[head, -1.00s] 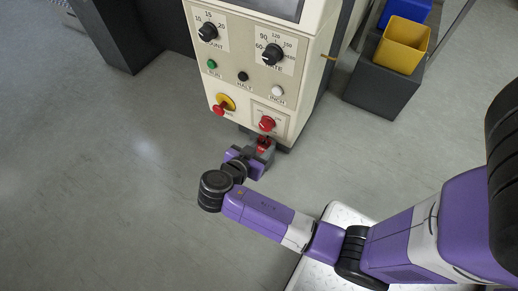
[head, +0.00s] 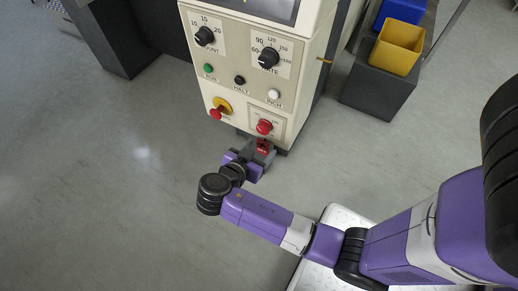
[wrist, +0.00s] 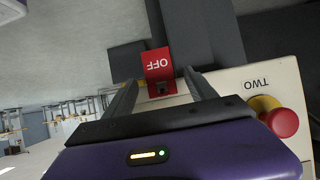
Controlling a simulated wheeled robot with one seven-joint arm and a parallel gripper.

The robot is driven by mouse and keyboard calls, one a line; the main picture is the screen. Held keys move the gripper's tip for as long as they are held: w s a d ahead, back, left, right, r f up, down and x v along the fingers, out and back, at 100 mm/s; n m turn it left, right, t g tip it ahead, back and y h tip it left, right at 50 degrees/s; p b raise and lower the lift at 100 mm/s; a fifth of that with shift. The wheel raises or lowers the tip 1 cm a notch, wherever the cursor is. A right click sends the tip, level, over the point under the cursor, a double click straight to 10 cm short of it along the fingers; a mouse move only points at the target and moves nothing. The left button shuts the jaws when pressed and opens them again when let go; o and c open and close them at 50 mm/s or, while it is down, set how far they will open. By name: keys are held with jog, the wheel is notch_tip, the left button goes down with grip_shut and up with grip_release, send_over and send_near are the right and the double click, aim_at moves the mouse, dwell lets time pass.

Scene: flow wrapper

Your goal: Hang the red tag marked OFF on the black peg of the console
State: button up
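The red tag (head: 262,146) shows just below the cream console (head: 235,85), close to my gripper (head: 260,155). In the wrist view the same red tag (wrist: 158,62) reads OFF upside down. It lies between and beyond the fingertips of my gripper (wrist: 161,78), with a gap visible on each side, so the gripper looks open. A dark spot, likely the tag's hole with something black at it, shows at the tag's lower end in that view. I cannot tell the black peg apart there, nor whether it passes through the hole.
A red knob (head: 264,127) sits on the console just above the tag. A red button on a yellow base (head: 219,108) is to its left; it shows at right in the wrist view (wrist: 281,122). A yellow bin (head: 398,45) stands right of the console.

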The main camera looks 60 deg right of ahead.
jog(key=p+v, duration=0.2)
jog(key=v, duration=0.6)
